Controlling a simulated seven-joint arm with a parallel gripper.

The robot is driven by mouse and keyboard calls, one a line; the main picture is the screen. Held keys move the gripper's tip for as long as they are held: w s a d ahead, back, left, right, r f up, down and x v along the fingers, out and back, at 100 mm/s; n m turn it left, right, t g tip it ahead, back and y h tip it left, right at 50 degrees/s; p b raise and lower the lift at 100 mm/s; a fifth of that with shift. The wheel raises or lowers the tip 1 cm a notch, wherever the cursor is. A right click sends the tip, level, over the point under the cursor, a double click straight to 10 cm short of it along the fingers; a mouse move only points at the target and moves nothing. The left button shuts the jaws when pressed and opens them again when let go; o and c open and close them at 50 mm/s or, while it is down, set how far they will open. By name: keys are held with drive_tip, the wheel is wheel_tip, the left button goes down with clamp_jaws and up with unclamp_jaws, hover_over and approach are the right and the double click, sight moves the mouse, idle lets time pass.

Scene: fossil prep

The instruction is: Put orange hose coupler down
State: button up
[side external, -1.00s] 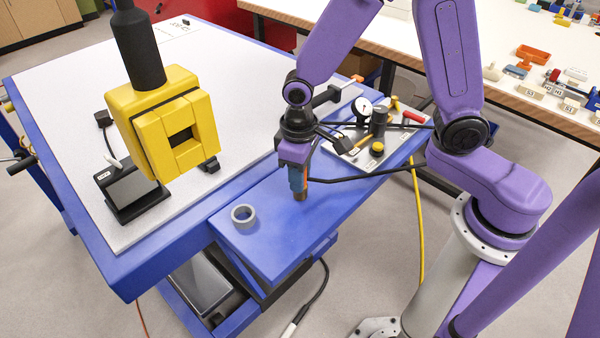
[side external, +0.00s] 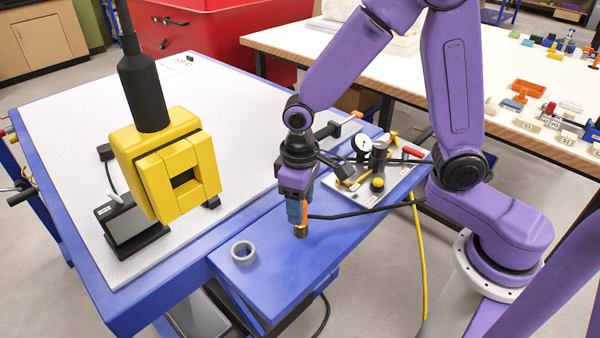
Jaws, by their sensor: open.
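My gripper (side external: 298,222) points down over the blue shelf at the front of the table, with blue fingers. The jaws are open. An orange piece (side external: 304,212), which looks like the hose coupler, shows at the right side of the fingers. A black hose (side external: 355,214) runs from it to the right. A brown-copper cylindrical end (side external: 300,232) shows below the fingers, at or just above the shelf; I cannot tell if it touches. The fingers hide most of the coupler.
A grey ring (side external: 243,253) lies on the blue shelf (side external: 270,285), left of my gripper. A board (side external: 395,180) with a gauge and tools is behind right. A yellow block-shaped device (side external: 170,165) hangs over the white tabletop (side external: 225,130) at left. The shelf's front part is clear.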

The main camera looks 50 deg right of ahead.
wheel_tip(320, 180, up, 10)
drive_tip(key=shift+f, duration=0.2)
drive_tip(key=s+d+f+n, duration=0.1)
drive_tip(key=s+d+n, duration=0.3)
drive_tip(key=s, duration=0.5)
drive_tip(key=s+d+n, duration=0.4)
drive_tip(key=s+d, duration=0.1)
drive_tip(key=s, duration=0.4)
drive_tip(key=shift+s+d+f, duration=0.35)
drive_tip(key=shift+s, duration=0.05)
drive_tip(key=shift+w, duration=0.1)
idle(1.3)
